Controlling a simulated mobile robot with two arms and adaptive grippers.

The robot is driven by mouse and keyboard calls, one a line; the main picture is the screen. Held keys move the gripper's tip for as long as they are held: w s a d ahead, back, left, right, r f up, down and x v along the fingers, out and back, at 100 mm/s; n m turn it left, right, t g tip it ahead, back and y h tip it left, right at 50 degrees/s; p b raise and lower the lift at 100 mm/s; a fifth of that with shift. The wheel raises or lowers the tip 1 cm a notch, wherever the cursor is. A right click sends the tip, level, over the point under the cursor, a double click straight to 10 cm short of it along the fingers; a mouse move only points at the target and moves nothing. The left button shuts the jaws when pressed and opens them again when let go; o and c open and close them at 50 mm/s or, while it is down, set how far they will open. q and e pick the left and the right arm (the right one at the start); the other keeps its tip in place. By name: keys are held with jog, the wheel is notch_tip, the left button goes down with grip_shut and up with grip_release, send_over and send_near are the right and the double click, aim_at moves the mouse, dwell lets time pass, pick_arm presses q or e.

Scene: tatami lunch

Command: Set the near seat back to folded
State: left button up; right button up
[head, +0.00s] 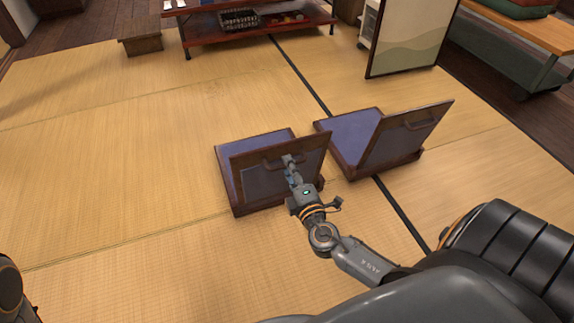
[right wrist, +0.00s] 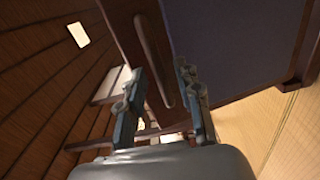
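Two low floor seats with blue cushions and dark wood frames stand on the tatami. The left seat (head: 228,172), which sits lower in the picture, has its back (head: 312,160) raised and tilted. A bar handle (head: 270,155) runs along the back's upper part. My right gripper (head: 290,162) is at this back, by the handle. In the right wrist view its fingers (right wrist: 160,100) are apart, with the handle (right wrist: 153,55) in the gap between them; I see no closed grip. Of my left arm only a part shows at the lower left edge; its gripper is out of view.
The other seat (head: 345,132) stands close on the right, its back (head: 405,138) also raised. A low red-brown table (head: 205,40), a small wooden stool (head: 139,38) and a panel screen (head: 405,40) stand farther back. The tatami (head: 110,150) on the left is clear.

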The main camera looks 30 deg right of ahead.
jog(key=shift+x, duration=1.1)
grip_shut()
